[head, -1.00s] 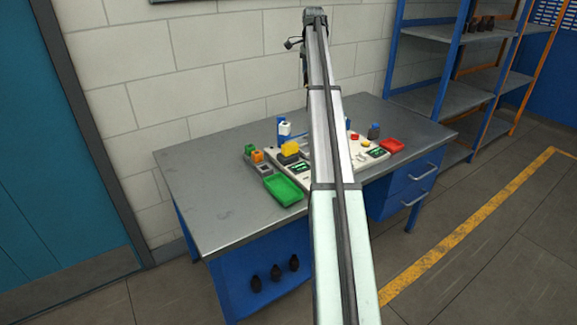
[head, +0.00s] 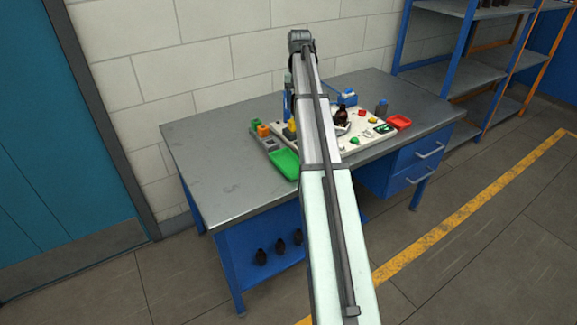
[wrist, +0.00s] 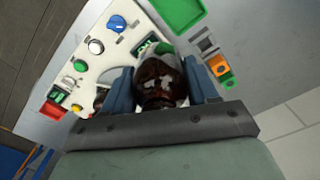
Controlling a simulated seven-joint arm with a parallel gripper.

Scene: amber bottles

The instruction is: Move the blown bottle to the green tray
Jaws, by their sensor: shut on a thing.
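In the wrist view, my gripper (wrist: 161,88) is shut on a dark red-brown amber bottle (wrist: 158,78), with one blue finger on each side. I cannot tell from its look whether this is the blown one. In the head view the gripper and held bottle are hidden behind my arm. The green tray (head: 284,165) lies on the bench at the panel's near left corner and looks empty. It also shows at the top right in the wrist view (wrist: 180,12), away from the held bottle. Another amber bottle (head: 341,115) stands to the right of my arm.
The pale control panel (head: 352,149) carries buttons and knobs. The bench's left part (head: 215,175) is clear.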

